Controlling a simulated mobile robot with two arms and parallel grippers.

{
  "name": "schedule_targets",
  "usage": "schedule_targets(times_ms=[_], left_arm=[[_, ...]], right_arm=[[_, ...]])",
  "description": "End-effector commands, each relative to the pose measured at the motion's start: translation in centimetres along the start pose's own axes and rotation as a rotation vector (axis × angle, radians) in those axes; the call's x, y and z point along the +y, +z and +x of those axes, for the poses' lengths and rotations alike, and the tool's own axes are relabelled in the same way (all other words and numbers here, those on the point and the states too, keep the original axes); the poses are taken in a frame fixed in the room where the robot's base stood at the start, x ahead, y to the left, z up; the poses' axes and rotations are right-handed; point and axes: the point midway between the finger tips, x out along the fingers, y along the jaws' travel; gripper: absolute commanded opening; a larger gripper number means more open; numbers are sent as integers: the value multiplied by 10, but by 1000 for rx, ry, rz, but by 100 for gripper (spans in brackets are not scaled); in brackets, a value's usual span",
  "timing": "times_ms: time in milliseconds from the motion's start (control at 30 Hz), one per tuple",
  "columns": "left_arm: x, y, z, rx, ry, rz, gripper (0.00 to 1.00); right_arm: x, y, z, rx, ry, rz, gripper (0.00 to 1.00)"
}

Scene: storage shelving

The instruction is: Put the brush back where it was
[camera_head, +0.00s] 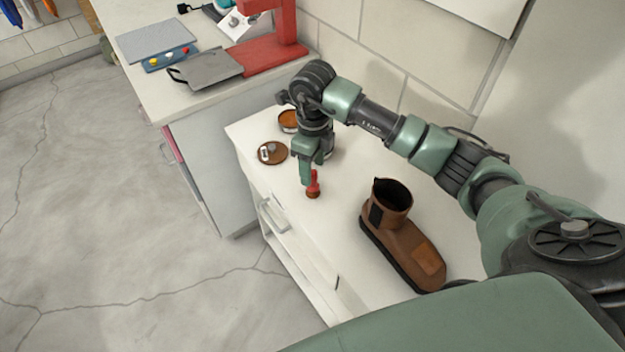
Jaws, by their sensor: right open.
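A small red brush (313,187) with a darker end stands on the white cabinet top (345,238), close to its left edge. My right gripper (309,172) points down at the brush, its green fingers right at the brush's upper part. The gripper is open; whether the fingers touch the brush I cannot tell. My left gripper is not in view.
A brown boot (405,240) stands on the cabinet top near the brush. A round lid (272,152) and an open tin (288,121) lie behind the gripper. A second counter with a red machine (272,45) and a grey pan (208,68) stands beyond.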

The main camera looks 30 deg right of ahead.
Motion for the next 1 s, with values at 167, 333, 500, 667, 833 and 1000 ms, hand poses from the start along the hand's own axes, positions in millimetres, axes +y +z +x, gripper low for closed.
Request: schedule_targets(times_ms=[167,333,500,667,833,1000], left_arm=[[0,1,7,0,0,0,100],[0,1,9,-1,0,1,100],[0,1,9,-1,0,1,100],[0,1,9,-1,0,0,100],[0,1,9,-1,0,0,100],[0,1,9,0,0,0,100]], right_arm=[[-1,1,-33,-3,-2,0,54],[0,0,-50,0,-1,1,54],[0,0,-54,0,1,1,54],[0,0,-54,0,1,1,54],[0,0,-54,1,1,1,54],[0,0,-53,1,1,1,54]])
